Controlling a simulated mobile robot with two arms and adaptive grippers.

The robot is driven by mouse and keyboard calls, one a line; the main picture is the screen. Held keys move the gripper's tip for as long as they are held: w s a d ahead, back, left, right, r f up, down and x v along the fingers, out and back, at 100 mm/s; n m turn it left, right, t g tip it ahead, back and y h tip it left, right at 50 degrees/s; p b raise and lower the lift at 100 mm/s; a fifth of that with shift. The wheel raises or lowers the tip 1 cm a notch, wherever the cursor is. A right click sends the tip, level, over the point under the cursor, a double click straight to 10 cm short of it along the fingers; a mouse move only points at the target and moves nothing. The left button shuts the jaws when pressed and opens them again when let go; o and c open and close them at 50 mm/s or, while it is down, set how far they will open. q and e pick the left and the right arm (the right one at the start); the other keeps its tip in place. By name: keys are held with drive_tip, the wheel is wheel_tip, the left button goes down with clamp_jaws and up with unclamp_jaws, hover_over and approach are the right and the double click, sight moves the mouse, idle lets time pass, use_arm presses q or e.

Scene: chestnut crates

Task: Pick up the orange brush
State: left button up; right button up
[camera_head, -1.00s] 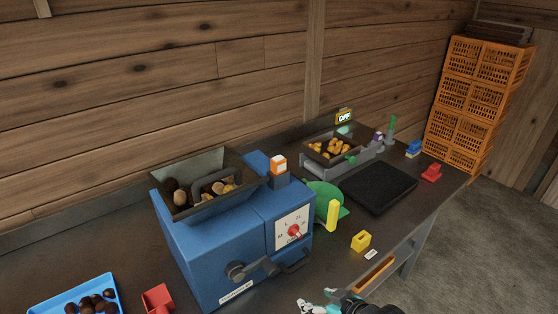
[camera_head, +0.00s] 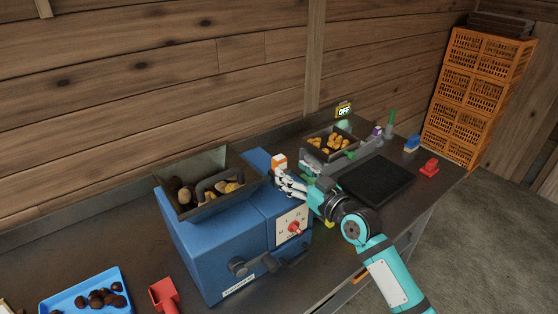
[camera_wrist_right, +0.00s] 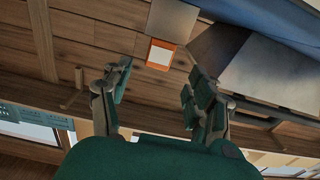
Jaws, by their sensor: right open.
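The orange brush (camera_head: 279,162) appears as a small orange block with a white face, at the top of the blue machine (camera_head: 215,255) by its right side. It also shows in the right wrist view (camera_wrist_right: 161,54), beyond the fingers and between their directions. My right gripper (camera_head: 282,181) is open and empty, its fingertips just below and beside the brush in the head view. In the right wrist view, the gap between the fingers (camera_wrist_right: 157,86) is clear and no contact shows. My left gripper is in neither view.
A grey tray of yellow pieces (camera_head: 328,144), a black mat (camera_head: 380,181), a red item (camera_head: 429,167) and a blue one (camera_head: 411,143) lie right. A blue tray (camera_head: 118,280) is front left. Orange crates (camera_head: 468,100) stand behind.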

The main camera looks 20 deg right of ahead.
sight(283, 161)
drive_tip(key=shift+w+a, duration=0.25)
drive_tip(key=shift+w, duration=0.45)
drive_tip(key=p+x, duration=0.1)
drive_tip(key=x, duration=0.1)
drive_tip(key=p+x, duration=0.1)
drive_tip(key=x, duration=0.2)
drive_tip(key=shift+d+r, duration=0.15)
drive_tip(key=shift+r, duration=0.1)
drive_tip(key=shift+w+f, duration=0.1)
drive_tip(key=shift+w, duration=0.15)
drive_tip(key=shift+s, duration=0.1)
drive_tip(key=shift+c, duration=0.3)
drive_tip(key=shift+c, duration=1.2)
clamp_jaws()
